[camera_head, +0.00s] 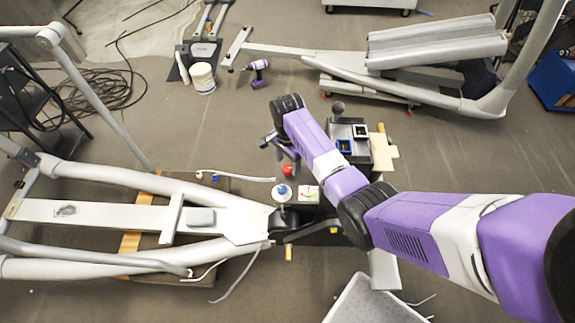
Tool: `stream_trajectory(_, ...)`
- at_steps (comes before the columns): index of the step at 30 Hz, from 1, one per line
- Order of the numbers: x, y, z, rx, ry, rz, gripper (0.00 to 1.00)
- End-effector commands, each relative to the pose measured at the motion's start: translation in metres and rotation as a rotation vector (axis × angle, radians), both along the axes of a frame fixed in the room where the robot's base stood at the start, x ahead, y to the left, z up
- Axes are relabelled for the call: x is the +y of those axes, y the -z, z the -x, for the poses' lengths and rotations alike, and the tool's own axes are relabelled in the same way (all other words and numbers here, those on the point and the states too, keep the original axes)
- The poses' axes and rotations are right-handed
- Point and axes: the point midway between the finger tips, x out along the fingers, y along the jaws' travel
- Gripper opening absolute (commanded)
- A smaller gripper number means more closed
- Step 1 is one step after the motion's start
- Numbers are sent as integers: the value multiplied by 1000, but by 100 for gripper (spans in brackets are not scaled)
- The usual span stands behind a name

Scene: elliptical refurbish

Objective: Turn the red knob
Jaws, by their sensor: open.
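The red knob (287,169) is a small red piece near the middle of the head view, just below and right of my gripper (267,141). My arm, purple and white, reaches in from the lower right and bends at a black joint above the knob. My gripper is small and dark here, with its jaws open. It is apart from the knob in the picture; the height between them cannot be told.
A grey elliptical machine frame (100,214) fills the left. Another machine (430,60) lies at the upper right. A black tray of parts (345,133) is right of my gripper. A white bucket (202,77), a purple drill (258,72) and black cables (110,88) lie on the floor behind.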

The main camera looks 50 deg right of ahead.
Motion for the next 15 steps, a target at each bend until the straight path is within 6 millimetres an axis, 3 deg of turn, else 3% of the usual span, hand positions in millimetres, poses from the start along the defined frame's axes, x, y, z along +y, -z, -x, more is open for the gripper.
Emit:
stream_trajectory(6,0,18,0,-1,-1,0,59)
stream_trajectory(15,0,20,0,-2,-1,0,57)
